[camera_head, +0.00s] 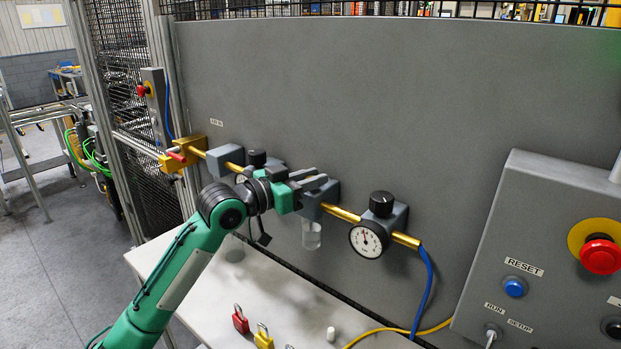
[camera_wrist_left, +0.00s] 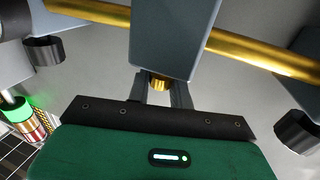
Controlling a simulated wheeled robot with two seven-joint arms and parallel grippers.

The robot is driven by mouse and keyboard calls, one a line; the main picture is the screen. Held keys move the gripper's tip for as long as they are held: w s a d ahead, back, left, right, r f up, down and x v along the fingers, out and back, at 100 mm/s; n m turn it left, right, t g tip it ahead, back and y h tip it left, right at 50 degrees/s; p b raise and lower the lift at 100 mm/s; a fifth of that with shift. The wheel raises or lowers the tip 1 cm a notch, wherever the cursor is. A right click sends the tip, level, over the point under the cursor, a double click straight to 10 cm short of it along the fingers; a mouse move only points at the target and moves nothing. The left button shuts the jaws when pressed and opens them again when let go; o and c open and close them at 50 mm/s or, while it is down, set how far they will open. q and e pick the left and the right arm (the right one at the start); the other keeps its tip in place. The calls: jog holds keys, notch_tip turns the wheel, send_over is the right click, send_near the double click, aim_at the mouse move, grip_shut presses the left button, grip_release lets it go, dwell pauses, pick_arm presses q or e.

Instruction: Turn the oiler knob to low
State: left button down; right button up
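The oiler, a grey block with a clear bowl (camera_head: 311,236) below it, sits on the brass pipe between the regulators. The block (camera_wrist_left: 174,38) also shows in the left wrist view. A small brass knob (camera_wrist_left: 159,82) juts from it. My left gripper (camera_head: 312,181) is at the top of the oiler. In the left wrist view its two dark fingers (camera_wrist_left: 161,91) stand on either side of the knob. I cannot tell whether they touch it. The knob's setting cannot be read, and the gripper hides the knob in the head view. My right gripper is not in view.
A regulator with a black knob (camera_head: 381,204) and gauge (camera_head: 368,239) stands right of the oiler. Another black knob (camera_head: 257,158) is behind my left wrist. A control box (camera_head: 545,245) is at the right. A red padlock (camera_head: 240,320) and yellow padlock (camera_head: 264,338) lie on the white table (camera_head: 215,290).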

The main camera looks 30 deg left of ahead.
pick_arm(q)
jog(key=shift+r+y+p, duration=0.1)
jog(key=shift+y+p, duration=0.2)
jog(key=shift+p, duration=0.3)
jog(key=shift+n+t+y+p, duration=0.3)
jog(key=shift+n+y+p, duration=0.3)
jog(key=shift+n+y, duration=0.15)
jog(key=c, duration=1.3)
grip_release()
jog(key=shift+s, duration=0.1)
